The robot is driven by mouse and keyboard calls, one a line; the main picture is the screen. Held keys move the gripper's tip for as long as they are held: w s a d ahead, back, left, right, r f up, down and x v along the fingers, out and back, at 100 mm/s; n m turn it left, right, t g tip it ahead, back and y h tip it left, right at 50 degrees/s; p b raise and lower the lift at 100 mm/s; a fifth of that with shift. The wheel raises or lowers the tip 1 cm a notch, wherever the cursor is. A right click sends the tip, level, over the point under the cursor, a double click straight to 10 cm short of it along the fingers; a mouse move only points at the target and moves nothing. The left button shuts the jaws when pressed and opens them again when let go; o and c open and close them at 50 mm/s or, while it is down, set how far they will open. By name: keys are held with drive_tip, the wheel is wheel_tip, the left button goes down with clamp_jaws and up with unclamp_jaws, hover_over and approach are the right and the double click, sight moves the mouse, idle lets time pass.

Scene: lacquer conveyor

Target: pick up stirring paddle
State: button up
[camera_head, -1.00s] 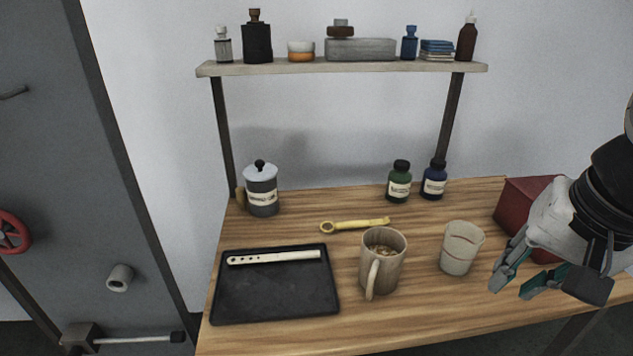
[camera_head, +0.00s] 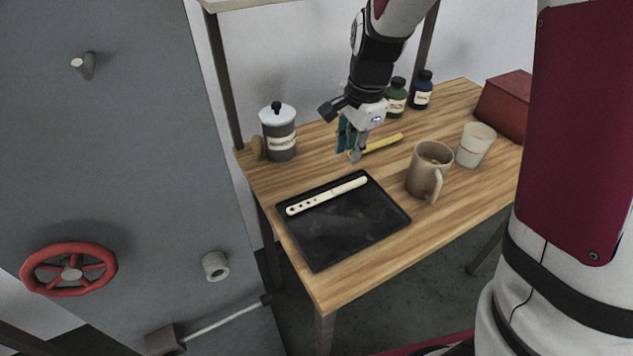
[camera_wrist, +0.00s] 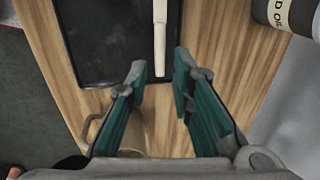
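The stirring paddle (camera_head: 327,196) is a cream, flat stick with holes at one end. It lies on the black tray (camera_head: 345,243) along its back edge. My gripper (camera_head: 348,150) is above the table behind the tray, pointing down, apart from the paddle. In the wrist view my gripper (camera_wrist: 160,72) is open and empty, its teal fingers spread. The paddle (camera_wrist: 160,40) there runs up from between the fingertips over the tray (camera_wrist: 100,35).
A mug (camera_head: 427,172) and a pale cup (camera_head: 475,146) stand to the right. A lidded canister (camera_head: 280,140) stands at left. Bottles (camera_head: 397,98) and a red box (camera_head: 505,105) are behind. The table's front left is clear.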

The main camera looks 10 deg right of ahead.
sight(341, 188)
drive_tip(key=f, duration=0.4)
drive_tip(key=w+f, duration=0.1)
drive_tip(key=f, duration=0.4)
drive_tip(key=w+f, duration=0.1)
drive_tip(key=f, duration=0.3)
drive_tip(key=shift+a+f, duration=0.15)
drive_tip(key=shift+a, duration=0.25)
clamp_jaws()
